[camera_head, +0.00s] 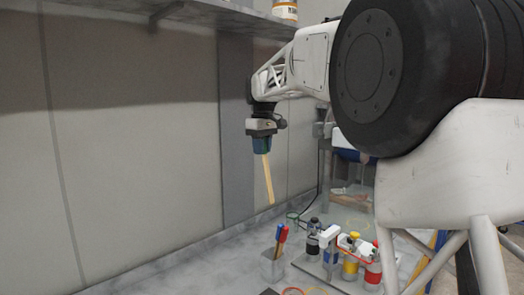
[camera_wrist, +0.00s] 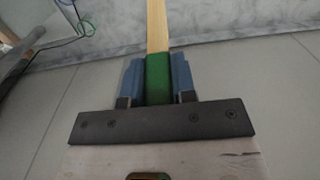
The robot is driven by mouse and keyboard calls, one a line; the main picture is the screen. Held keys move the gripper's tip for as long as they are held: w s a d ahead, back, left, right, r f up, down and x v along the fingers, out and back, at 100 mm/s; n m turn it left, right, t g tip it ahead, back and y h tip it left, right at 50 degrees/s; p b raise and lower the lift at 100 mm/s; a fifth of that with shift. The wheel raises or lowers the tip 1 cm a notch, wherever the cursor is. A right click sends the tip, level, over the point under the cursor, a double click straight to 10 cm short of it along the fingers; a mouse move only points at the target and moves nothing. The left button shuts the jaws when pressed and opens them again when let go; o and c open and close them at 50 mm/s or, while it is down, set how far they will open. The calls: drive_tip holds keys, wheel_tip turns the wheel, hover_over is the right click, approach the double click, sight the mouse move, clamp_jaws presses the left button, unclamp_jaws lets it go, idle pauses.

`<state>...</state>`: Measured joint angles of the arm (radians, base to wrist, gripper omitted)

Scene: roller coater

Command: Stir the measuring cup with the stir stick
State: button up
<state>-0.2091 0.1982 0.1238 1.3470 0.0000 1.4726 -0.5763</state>
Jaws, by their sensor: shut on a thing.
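My gripper (camera_head: 262,145) is shut on the stir stick, high above the bench near the back wall. The stir stick (camera_head: 268,182) is pale wood and hangs down, slightly tilted, its lower end free in the air. In the wrist view, the blue fingers of my gripper (camera_wrist: 158,80) press on both sides of the stick's green handle, and the pale shaft (camera_wrist: 156,27) runs past the fingertips. A small clear vessel with a green rim (camera_head: 292,219) stands on the bench, below and right of the stick; it may be the measuring cup, but it is too small to be sure.
A clear holder (camera_head: 272,266) with red and blue-topped sticks stands at the bench front. Several bottles, including a dark one (camera_head: 313,238), a yellow one (camera_head: 351,264) and a red one (camera_head: 373,274), stand right of it. A shelf (camera_head: 190,12) juts out above.

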idle(0.5)
drive_tip(key=s+d+f, duration=0.2)
drive_tip(key=s+f, duration=0.5)
drive_tip(key=s, duration=0.2)
drive_tip(key=s+d+f, duration=0.3)
drive_tip(key=s+f, duration=0.4)
drive_tip(key=s, duration=0.3)
drive_tip(key=shift+d+f, duration=0.2)
drive_tip(key=shift+d, duration=0.15)
drive_tip(key=shift+f, duration=0.25)
wheel_tip(320, 180, down, 12)
idle(1.5)
idle(0.4)
drive_tip(key=shift+s, duration=0.1)
